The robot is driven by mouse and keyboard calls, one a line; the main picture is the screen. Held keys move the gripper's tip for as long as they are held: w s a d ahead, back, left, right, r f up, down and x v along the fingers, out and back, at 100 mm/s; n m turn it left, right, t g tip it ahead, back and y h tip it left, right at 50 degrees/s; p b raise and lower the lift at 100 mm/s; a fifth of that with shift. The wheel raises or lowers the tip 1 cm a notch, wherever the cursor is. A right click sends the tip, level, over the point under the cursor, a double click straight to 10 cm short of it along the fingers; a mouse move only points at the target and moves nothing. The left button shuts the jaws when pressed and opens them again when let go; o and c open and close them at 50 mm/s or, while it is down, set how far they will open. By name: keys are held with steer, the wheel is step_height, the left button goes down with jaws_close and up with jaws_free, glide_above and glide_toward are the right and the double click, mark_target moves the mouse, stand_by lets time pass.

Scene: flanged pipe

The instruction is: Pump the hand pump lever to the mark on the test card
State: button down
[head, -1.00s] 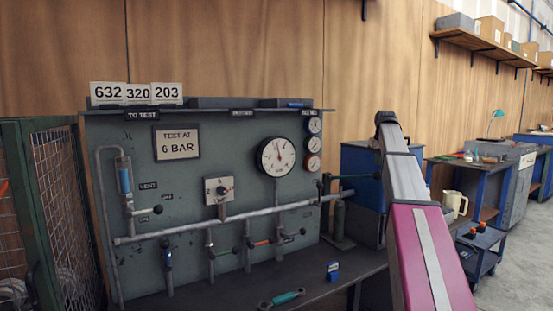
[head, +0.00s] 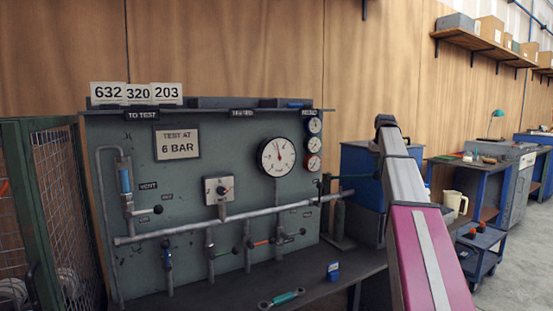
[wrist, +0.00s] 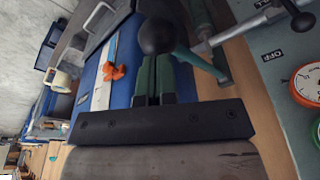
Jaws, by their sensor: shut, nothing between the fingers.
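The test card (head: 177,144) on the green-grey panel reads "TEST AT 6 BAR". The large white gauge (head: 277,157) is to its right, its thin needle pointing nearly straight up. The hand pump lever (head: 352,178) is a green bar sticking out to the right beside the panel, roughly level. In the wrist view its black ball knob (wrist: 157,37) and green bar (wrist: 202,65) are just beyond my gripper (wrist: 154,70). My gripper's fingers are shut and empty, close to the knob; contact cannot be told. My arm hides the gripper in the head view.
Pipes and several small valve levers cross the panel (head: 110,250). A wrench (head: 282,298) and a small blue block (head: 333,271) lie on the dark bench. A green mesh cage (head: 62,210) stands at left. A blue trolley (head: 482,255) is at right.

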steer(key=shift+s+f+x, duration=0.4)
steer(key=shift+s+x, duration=1.4)
steer(key=shift+x, duration=6.9)
steer(key=w+v, duration=0.1)
steer(key=v, duration=0.5)
steer(key=w+v, duration=0.1)
steer(key=v, duration=0.5)
steer(key=w+v, duration=0.2)
steer(key=v, duration=0.4)
steer(key=shift+v, duration=0.8)
steer(key=shift+f, duration=0.1)
